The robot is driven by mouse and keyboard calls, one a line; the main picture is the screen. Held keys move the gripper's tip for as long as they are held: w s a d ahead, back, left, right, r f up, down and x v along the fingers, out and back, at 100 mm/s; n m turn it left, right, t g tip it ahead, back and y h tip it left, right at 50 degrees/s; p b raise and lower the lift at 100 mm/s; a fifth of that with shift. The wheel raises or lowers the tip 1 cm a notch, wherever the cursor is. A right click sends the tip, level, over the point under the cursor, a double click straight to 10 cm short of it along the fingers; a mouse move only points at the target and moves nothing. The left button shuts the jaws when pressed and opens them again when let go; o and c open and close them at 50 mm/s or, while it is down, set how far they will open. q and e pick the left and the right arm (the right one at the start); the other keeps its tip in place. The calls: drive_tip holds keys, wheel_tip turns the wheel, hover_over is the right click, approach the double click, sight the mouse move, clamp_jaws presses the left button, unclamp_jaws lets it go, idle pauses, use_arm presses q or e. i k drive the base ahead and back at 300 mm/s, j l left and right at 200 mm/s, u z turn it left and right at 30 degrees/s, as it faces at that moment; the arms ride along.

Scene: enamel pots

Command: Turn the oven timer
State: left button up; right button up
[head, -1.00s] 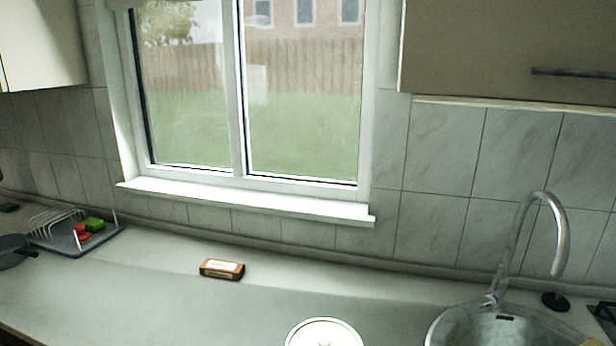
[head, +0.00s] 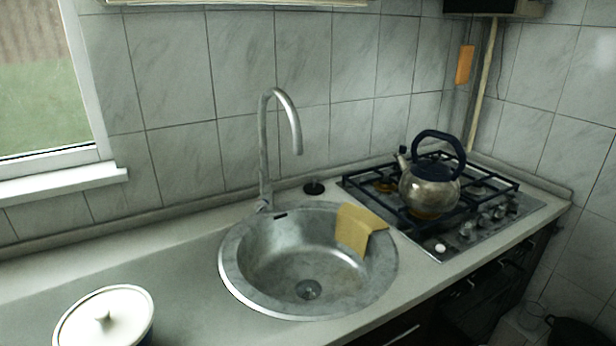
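The oven timer cannot be made out for certain in the head view. A gas hob (head: 461,203) is set in the counter at the right, with several knobs (head: 484,222) along its front right part. One white knob (head: 440,247) sits at the hob's front corner, apart from the others. A dark cabinet or oven front (head: 478,290) with handles lies below the counter edge, seen steeply and in shadow. Neither of my grippers is in view.
A metal kettle (head: 430,187) with a dark handle stands on the hob. A round sink (head: 290,262) with a tap (head: 265,150) and a yellow cloth (head: 355,229) on its rim is in the middle. A white lidded pot (head: 104,318) stands at the front left.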

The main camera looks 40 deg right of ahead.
sight(529, 245)
drive_tip(key=z, duration=1.15)
